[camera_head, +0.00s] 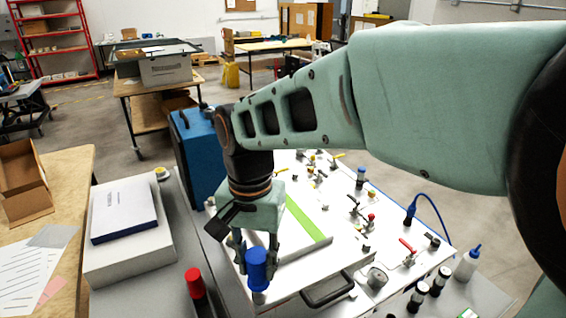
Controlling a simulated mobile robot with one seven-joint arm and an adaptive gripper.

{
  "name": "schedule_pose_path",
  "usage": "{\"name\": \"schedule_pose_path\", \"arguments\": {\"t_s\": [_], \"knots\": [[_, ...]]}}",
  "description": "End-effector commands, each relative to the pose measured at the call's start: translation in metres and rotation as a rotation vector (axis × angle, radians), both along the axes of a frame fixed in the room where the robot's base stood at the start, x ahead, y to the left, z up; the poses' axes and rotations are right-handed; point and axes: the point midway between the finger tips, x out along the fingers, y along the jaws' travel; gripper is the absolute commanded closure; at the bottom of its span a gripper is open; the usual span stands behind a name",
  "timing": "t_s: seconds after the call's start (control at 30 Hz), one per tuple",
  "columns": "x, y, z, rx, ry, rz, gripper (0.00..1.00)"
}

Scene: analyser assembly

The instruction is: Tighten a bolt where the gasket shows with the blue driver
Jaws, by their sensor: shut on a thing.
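My gripper (257,246) points down and is shut on the blue driver (258,271), whose blue handle shows between the fingers. The driver looks upright, near the front left corner of a white panel (290,277). Its tip is hard to make out, so I cannot tell whether it touches anything. A green strip (305,219) runs across the panel behind the gripper. No bolt or gasket can be clearly picked out; my arm and gripper cover part of the panel.
A red-handled tool (194,282) stands left of the gripper. A white box with a blue-edged book (124,211) lies farther left. A blue case (199,155) stands behind. Valves with red levers (408,246), a gauge (377,277) and a squeeze bottle (467,264) are at right.

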Motion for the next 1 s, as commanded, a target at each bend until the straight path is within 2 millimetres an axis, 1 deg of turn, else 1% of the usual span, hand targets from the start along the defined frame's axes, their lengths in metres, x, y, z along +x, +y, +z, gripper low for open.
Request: {"name": "schedule_pose_path", "arguments": {"t_s": [0.57, 0.6, 0.7, 1.0], "knots": [[0.0, -0.0002, -0.0007, 0.0, 0.001, -0.651, 1.0], [0.0, -0.0002, -0.0004, 0.0, 0.001, -0.653, 0.69], [0.0, -0.0002, -0.0004, 0.0, 0.001, -0.649, 0.59], [0.0, -0.0002, -0.0004, 0.0, 0.0, -0.646, 0.59]]}}
